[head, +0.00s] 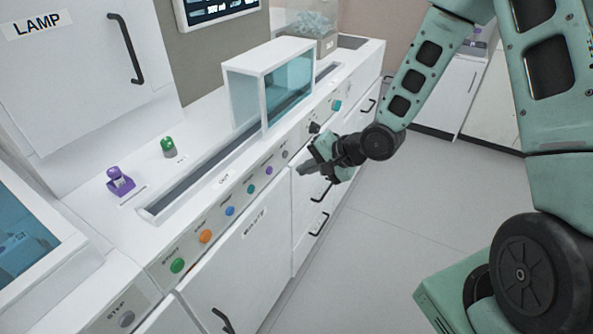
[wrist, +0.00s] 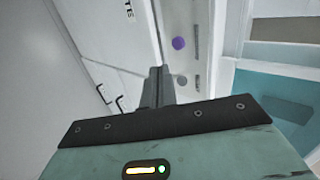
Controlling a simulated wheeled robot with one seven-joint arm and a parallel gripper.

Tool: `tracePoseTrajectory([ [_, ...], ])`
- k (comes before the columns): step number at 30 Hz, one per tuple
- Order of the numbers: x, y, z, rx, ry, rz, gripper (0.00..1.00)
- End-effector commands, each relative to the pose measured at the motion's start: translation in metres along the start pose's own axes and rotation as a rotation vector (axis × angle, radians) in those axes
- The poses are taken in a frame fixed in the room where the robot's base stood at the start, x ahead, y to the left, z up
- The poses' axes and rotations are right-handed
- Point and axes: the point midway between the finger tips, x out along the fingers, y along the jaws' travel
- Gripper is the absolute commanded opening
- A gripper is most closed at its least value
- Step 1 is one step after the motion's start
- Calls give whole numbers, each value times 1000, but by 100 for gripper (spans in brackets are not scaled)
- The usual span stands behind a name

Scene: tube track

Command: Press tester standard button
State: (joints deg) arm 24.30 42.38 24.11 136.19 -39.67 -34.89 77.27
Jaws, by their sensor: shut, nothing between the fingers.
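A teal button (head: 337,105) sits farther along. The small labels are too blurred to tell which is the tester standard button. My gripper (head: 303,170) is shut and empty, in front of the panel near the purple and grey buttons. In the wrist view its fingertips (wrist: 157,75) appear left of the purple button (wrist: 179,43) and grey button (wrist: 182,80). Contact is not visible.
A glass-sided box (head: 245,92) stands over a long slot in the counter (head: 135,205). A purple device (head: 120,180) and a green device (head: 168,147) stand on the counter. Drawers with black handles (head: 319,222) lie below. The floor (head: 380,240) at right is clear.

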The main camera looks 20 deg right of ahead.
Motion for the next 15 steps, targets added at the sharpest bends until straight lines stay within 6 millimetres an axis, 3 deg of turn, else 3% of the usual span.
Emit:
tracePoseTrajectory([
  [6,-34,0,-1,2,3,0,0],
  [15,-44,1,0,0,0,1,0],
])
